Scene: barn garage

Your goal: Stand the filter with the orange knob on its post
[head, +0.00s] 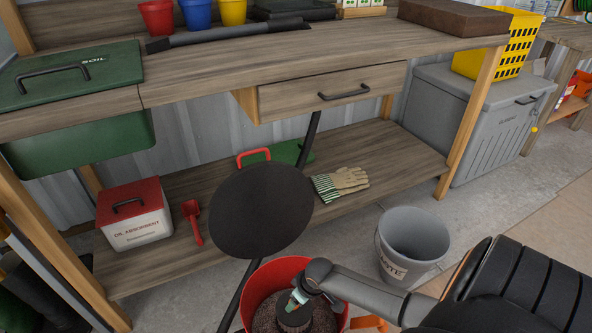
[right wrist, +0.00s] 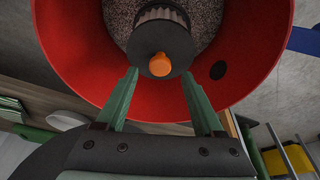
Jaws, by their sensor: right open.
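The filter (right wrist: 152,40) is a dark cylinder with a pale ribbed side and an orange knob (right wrist: 160,64) on its end cap. It is inside a red bucket (right wrist: 75,50) over speckled grey grains; I cannot tell how deep it sits. My right gripper (right wrist: 160,73) is open, with its green fingertips on either side of the cap's near edge. In the head view the right gripper (head: 297,298) reaches into the red bucket (head: 262,278) over the dark filter (head: 293,318), whose knob is not clear there. I cannot make out a post for certain. My left gripper is out of view.
A large black disc (head: 260,210) and a slanted dark rod stand before the lower shelf. A grey bucket (head: 412,240) stands right of the red one. The workbench (head: 330,50) spans the back, with a drawer (head: 330,92). Gloves (head: 340,183) lie on the lower shelf.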

